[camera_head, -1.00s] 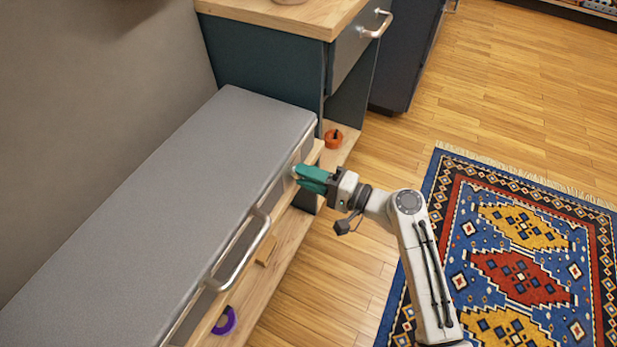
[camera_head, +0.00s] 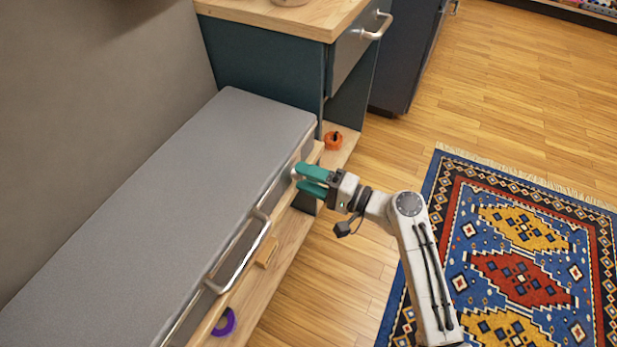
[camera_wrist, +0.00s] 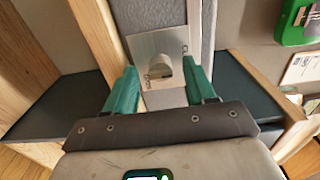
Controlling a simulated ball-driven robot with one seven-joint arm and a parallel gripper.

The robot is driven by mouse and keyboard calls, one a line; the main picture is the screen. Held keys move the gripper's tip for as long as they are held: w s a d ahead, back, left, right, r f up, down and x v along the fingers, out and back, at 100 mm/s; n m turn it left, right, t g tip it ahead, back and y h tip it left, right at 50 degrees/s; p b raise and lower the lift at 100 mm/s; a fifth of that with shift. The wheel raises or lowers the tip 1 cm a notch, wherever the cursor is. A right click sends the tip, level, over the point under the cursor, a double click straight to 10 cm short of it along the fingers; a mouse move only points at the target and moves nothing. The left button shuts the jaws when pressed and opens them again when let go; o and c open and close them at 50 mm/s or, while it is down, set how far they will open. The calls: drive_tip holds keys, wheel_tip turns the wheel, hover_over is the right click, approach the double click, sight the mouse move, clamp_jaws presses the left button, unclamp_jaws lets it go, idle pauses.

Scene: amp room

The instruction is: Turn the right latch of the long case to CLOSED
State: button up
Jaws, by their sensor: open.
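The long case (camera_head: 175,190) is grey with a silver handle (camera_head: 243,258) on its front and lies along the wall. In the wrist view its right latch is a small rounded metal knob (camera_wrist: 163,71) on a square silver plate (camera_wrist: 147,45). Small lettering sits at the plate's left and right edges, too small to read surely. My gripper (camera_head: 300,179) has teal fingers and is at the right end of the case's front. In the wrist view the open fingers (camera_wrist: 160,72) stand on either side of the knob, with gaps visible. The left latch is not clearly visible.
The case rests on a wooden bench (camera_head: 277,245) with a lower shelf. An orange ring-like item (camera_head: 333,140) and a purple ring (camera_head: 224,322) lie low there. A dark teal cabinet (camera_head: 262,65) stands behind the case's far end. The patterned rug (camera_head: 500,250) lies to the right.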

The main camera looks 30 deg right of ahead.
drive_tip(key=p+v, duration=0.2)
drive_tip(key=v, duration=0.9)
idle(0.3)
drive_tip(key=s+a+f+n+g+h, duration=0.1)
drive_tip(key=s+a+f+n+g, duration=0.3)
drive_tip(key=s+a+f+g, duration=0.15)
drive_tip(key=s+d+f+n+g+h, duration=0.1)
drive_tip(key=s+d+n+g+h, duration=0.3)
drive_tip(key=s, duration=0.3)
drive_tip(key=s+d+f+n+g+h, duration=0.2)
drive_tip(key=s+g+h, duration=0.25)
drive_tip(key=s, duration=0.25)
wheel_tip(320, 180, up, 28)
drive_tip(key=h+p, duration=0.1)
drive_tip(key=p, duration=2.5)
drive_tip(key=shift+s+d+p, duration=0.3)
drive_tip(key=shift+s+p, duration=0.1)
drive_tip(key=shift+s, duration=0.1)
drive_tip(key=shift+f, duration=0.15)
